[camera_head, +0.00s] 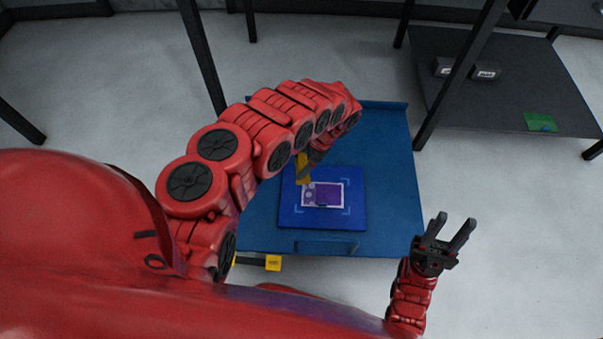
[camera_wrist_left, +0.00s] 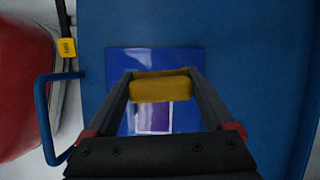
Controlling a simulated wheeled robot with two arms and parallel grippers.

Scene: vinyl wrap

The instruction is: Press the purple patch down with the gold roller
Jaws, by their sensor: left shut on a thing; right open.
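The purple patch (camera_head: 327,192) lies on a white-bordered card (camera_head: 309,202) on the blue mat (camera_head: 352,220). It also shows in the left wrist view (camera_wrist_left: 155,117), partly behind my gripper and the roller. My left gripper (camera_head: 308,164) reaches in over the mat, shut on the gold roller (camera_head: 302,172). The roller (camera_wrist_left: 160,86) spans between the fingertips in the left wrist view. In the head view it is by the card's upper left; I cannot tell whether it touches. My right gripper (camera_head: 455,222) is open and empty, right of the cart.
The mat sits on a blue cart top (camera_head: 390,150) with a handle (camera_head: 326,248) at its near edge. A yellow block (camera_head: 273,262) is below that edge. A dark shelf (camera_head: 500,85) at right holds small dark boxes (camera_head: 486,72) and a green piece (camera_head: 539,121).

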